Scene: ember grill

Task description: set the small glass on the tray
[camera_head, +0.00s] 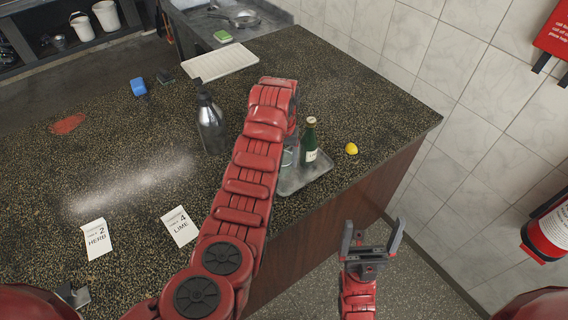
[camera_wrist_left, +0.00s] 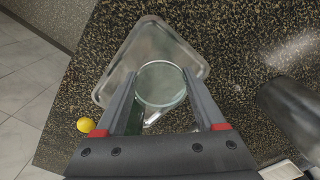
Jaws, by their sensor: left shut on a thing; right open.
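The small clear glass (camera_wrist_left: 161,86) is between the fingers of my left gripper (camera_wrist_left: 160,78), which is shut on it. The glass is over the grey metal tray (camera_wrist_left: 150,40); I cannot tell whether it touches it. In the head view the glass (camera_head: 288,157) shows only partly beside my red left arm, which hides the left gripper and part of the tray (camera_head: 301,183). A green bottle (camera_head: 310,145) stands upright on the tray, right of the glass. My right gripper (camera_head: 373,237) is open and empty, low in front of the counter.
A yellow lemon (camera_head: 351,148) lies right of the tray near the counter edge. A dark metal pump bottle (camera_head: 211,130) stands left of my arm. Cards marked HERB (camera_head: 96,239) and LIME (camera_head: 180,227) lie on the counter. A white board (camera_head: 219,61) lies further back.

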